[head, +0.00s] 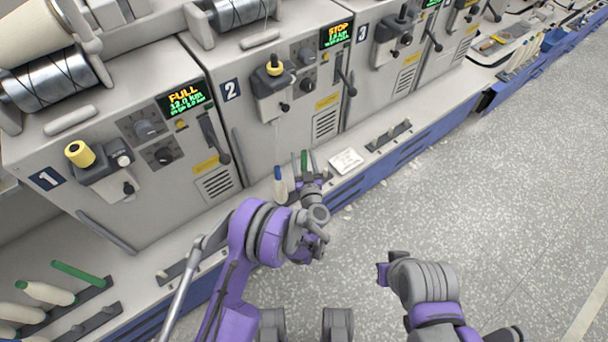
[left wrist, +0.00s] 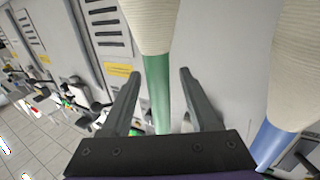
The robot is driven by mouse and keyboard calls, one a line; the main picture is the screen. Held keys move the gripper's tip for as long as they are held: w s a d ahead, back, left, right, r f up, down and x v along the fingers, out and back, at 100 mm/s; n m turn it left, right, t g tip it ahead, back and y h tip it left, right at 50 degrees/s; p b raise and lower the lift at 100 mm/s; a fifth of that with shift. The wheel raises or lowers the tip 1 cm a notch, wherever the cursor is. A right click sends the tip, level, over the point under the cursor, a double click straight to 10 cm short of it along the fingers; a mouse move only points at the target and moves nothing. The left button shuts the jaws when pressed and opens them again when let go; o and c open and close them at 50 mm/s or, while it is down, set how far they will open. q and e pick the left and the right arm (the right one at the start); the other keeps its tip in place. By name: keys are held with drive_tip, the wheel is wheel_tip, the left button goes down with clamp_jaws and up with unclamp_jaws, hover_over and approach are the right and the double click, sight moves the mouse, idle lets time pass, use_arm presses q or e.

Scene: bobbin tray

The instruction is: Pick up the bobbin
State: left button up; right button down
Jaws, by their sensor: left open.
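A bobbin with a green tube end (head: 304,160) stands at the ledge in front of machine 2. In the left wrist view its green tube (left wrist: 157,88) lies between my left gripper's two fingers, with cream yarn above. My left gripper (left wrist: 160,74) is open, and I see gaps on both sides of the tube. It also shows small in the head view (head: 310,178). A second bobbin with a blue end (head: 279,186) stands just left of it; its blue tube (left wrist: 272,143) is at the right in the wrist view. My right arm shows, but not its fingers.
Machine 1 (head: 110,140) reads FULL and machine 2 (head: 262,110) reads STOP. A white card (head: 346,161) lies on the ledge right of my left gripper. The speckled floor (head: 480,200) at right is clear.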

use_arm(q)
drive_tip(key=shift+w+a, duration=0.1)
drive_tip(key=shift+w, duration=0.6)
clamp_jaws()
idle(0.9)
